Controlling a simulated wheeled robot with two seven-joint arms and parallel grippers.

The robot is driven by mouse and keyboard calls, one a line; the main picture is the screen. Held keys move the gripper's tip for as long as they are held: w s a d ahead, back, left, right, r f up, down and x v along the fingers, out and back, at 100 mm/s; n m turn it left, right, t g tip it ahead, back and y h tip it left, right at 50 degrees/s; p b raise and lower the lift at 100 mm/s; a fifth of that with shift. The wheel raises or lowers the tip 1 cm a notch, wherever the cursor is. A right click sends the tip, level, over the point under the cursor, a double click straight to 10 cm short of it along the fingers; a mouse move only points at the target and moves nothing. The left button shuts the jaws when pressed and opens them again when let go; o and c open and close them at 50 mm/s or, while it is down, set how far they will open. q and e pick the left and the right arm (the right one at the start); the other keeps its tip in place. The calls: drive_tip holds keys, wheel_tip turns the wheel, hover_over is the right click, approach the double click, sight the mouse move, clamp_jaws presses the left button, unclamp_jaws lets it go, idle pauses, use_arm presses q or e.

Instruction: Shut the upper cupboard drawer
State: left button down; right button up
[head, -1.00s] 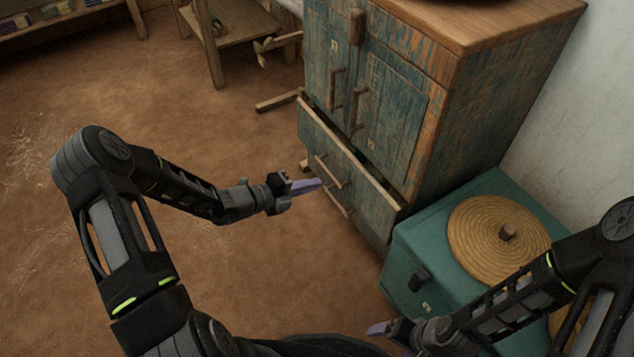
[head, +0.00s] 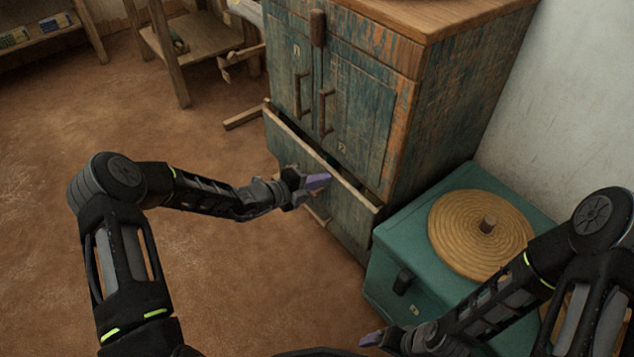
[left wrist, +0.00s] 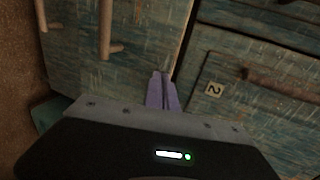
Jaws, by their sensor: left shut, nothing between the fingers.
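The upper cupboard drawer (head: 345,190) is the worn blue-green front below the two doors. It stands pulled out, with a dark gap behind its pale top edge.
The cupboard doors (head: 360,120) above are shut. A teal chest (head: 395,250) with a round woven lid (head: 470,235) stands to the right of the cupboard. A wooden frame (head: 190,60) stands behind left. The earthen floor (head: 230,270) is clear.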

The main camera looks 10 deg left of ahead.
sight(333, 171)
use_arm(q)
drive_tip(key=w+d, duration=0.2)
drive_tip(key=w, duration=0.1)
drive_tip(key=shift+d, duration=0.25)
drive_tip(key=shift+w+d, duration=0.2)
drive_tip(key=shift+r, duration=0.25)
